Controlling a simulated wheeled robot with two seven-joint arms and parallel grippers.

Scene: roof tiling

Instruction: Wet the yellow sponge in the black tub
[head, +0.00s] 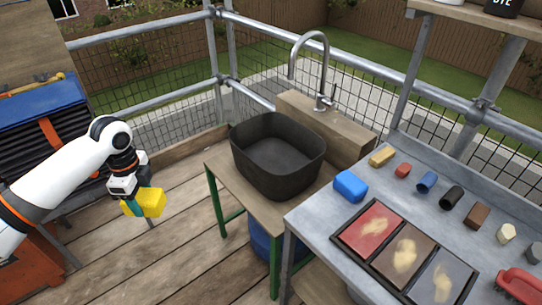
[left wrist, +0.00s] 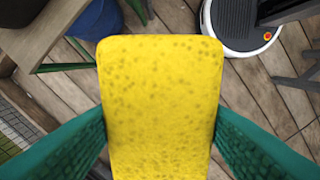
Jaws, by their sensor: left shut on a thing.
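The yellow sponge (head: 151,203) is held in my left gripper (head: 133,205), left of the wooden bench and above the plank floor. In the left wrist view the sponge (left wrist: 160,105) fills the middle, between the two green fingers of the gripper (left wrist: 160,140). The black tub (head: 277,154) stands on the wooden bench in the middle of the head view, to the right of the gripper and apart from it. The part of its inside that shows looks dark, and I cannot tell whether water is in it. My right gripper is not in view.
A curved metal tap (head: 322,75) rises behind the tub. To the right, a grey table (head: 325,215) carries a blue sponge-like block (head: 350,186), several small coloured blocks and a tray of colour panels (head: 372,228). Metal railings enclose the deck.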

